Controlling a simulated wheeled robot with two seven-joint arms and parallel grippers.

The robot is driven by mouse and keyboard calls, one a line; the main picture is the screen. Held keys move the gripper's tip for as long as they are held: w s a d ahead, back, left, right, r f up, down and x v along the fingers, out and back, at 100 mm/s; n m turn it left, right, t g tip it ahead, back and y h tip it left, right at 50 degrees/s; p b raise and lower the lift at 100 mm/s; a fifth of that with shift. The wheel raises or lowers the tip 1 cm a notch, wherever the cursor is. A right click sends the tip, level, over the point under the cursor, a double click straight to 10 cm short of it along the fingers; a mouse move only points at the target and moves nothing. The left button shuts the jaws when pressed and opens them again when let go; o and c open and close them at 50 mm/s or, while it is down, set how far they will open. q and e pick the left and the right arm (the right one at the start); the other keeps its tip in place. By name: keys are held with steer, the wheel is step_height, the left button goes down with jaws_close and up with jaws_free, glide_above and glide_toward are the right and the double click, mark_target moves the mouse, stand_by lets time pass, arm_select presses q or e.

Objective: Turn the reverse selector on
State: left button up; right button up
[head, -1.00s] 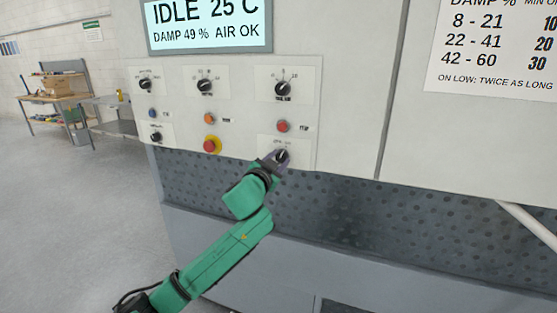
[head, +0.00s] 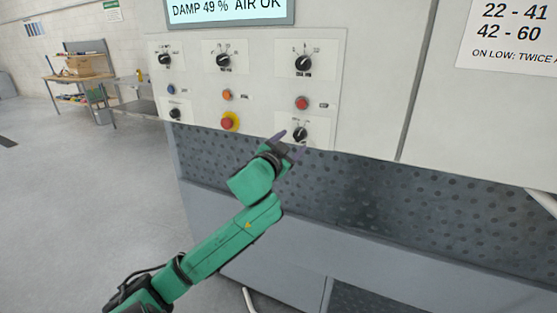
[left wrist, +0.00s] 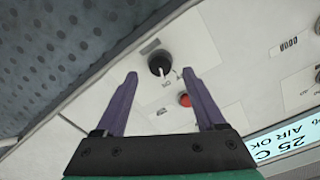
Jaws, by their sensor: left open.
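A black selector knob (head: 300,133) with a light pointer line sits on a white plate at the lower right of the control panel. Its label is too small to read in the head view, so I cannot confirm that it is the reverse selector. In the left wrist view the knob (left wrist: 160,65) lies between and beyond the fingertips, its pointer line towards the gripper's base. My left gripper (head: 290,143) is open and empty, just below and in front of the knob, with no visible contact. My right gripper is not in view.
A red button (head: 302,103) is above the knob, and a larger knob (head: 303,63) is higher up. A red stop button with a yellow collar (head: 228,122) is to the left. A display (head: 230,10) tops the panel. Dark perforated metal (head: 370,195) lies below.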

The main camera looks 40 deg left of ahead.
arm_select(q)
steer(key=p+v, duration=0.4)
steer(key=v, duration=0.6)
steer(key=shift+s, duration=0.15)
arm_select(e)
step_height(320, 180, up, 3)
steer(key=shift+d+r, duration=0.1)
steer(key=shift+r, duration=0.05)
arm_select(q)
steer(key=shift+f, duration=0.1)
steer(key=shift+f, duration=0.1)
